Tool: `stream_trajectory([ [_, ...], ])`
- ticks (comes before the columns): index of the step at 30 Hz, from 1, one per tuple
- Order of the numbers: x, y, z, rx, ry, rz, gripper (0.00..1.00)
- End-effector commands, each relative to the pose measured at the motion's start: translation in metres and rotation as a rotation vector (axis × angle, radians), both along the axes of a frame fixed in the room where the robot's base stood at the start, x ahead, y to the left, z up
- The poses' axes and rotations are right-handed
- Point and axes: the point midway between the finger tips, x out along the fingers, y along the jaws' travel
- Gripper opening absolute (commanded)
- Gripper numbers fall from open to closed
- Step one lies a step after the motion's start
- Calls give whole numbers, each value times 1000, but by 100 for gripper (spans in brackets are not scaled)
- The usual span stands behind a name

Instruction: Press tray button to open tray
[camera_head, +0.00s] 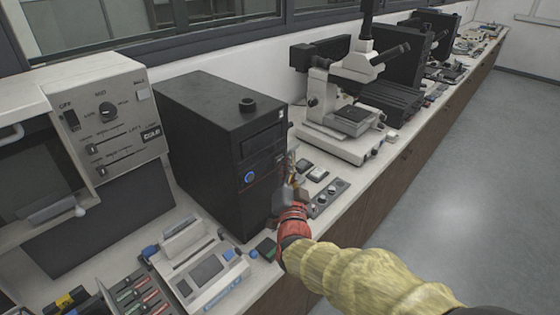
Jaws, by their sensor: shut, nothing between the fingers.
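A black computer tower (203,120) stands upright on the counter, its front panel turned to the right. A drive slot with a tray front (262,145) is high on that panel, and it looks closed. A round blue button (249,178) is lower on the panel. I cannot make out a separate small tray button. My gripper (288,180) is shut and empty, close in front of the panel's right edge. Its red wrist and my yellow-covered arm reach in from the lower right. I cannot tell whether the fingertips touch the panel, and they partly hide its right side.
A microscope (350,110) stands to the right. A small knobbed panel (328,198) lies beside my gripper. The floor (450,170) is clear.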

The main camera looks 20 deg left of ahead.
Motion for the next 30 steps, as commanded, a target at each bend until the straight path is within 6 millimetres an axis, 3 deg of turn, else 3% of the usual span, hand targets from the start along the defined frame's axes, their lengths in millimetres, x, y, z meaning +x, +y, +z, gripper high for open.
stream_trajectory([
  [30,3,7,-1,0,2,0,0],
])
